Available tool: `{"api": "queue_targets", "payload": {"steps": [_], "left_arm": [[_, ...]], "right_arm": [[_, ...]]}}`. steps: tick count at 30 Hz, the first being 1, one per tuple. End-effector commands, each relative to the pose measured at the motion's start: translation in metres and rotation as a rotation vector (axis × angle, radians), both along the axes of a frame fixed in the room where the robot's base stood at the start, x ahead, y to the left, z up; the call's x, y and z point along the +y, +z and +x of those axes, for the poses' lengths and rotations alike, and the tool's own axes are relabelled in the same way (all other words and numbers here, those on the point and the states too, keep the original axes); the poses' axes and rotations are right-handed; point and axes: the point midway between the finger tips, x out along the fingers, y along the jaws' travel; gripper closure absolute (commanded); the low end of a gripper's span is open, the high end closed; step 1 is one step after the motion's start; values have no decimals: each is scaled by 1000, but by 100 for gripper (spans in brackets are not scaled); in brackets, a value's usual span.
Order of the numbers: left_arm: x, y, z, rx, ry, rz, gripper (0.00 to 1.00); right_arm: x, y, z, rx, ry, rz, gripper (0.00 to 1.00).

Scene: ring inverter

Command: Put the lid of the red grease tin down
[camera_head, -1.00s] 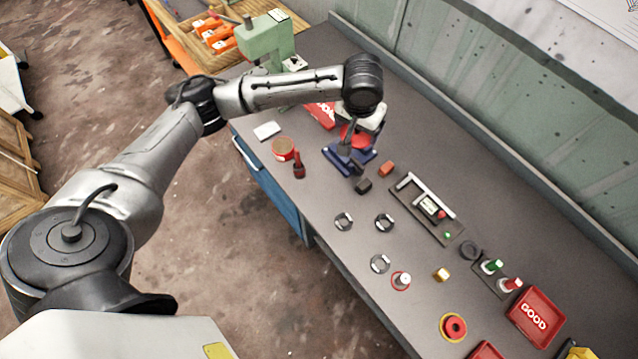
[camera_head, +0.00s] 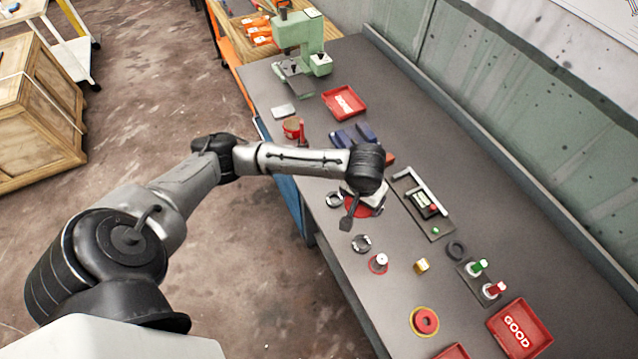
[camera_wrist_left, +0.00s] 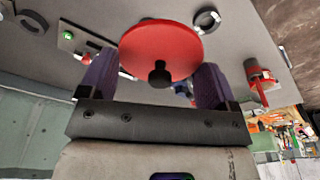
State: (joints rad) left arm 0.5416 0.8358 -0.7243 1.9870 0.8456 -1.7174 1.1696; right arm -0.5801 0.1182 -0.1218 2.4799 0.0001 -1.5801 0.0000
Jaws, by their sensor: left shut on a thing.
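The lid (camera_wrist_left: 160,48) is a round red disc with a black knob. My left gripper (camera_wrist_left: 155,66) is shut on it, with one purple finger on each side. In the head view the lid (camera_head: 371,208) shows partly below my wrist, which hides most of the gripper, and it is held above the bench among dark rings. The red grease tin (camera_head: 291,129) stands open near the bench's left edge, with brownish contents. My right gripper is not in view.
A red tool (camera_head: 302,134) stands beside the tin. A blue fixture (camera_head: 345,137) lies behind my wrist. Dark rings (camera_head: 361,243) and a small panel (camera_head: 437,215) are close to the lid. A red tray (camera_head: 344,103) and a green press (camera_head: 300,45) stand farther back. Bare bench lies right of the red tray.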

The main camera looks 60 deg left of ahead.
Motion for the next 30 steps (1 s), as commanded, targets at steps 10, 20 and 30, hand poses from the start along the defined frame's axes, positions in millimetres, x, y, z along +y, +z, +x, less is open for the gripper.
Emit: {"api": "queue_targets", "payload": {"steps": [10,20,30], "left_arm": [[103,-66,9,2,258,0,39],[152,-80,19,1,315,2,39],[220,-121,16,1,316,1,39]], "right_arm": [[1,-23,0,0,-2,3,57],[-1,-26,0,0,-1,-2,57],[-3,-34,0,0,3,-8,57]]}}
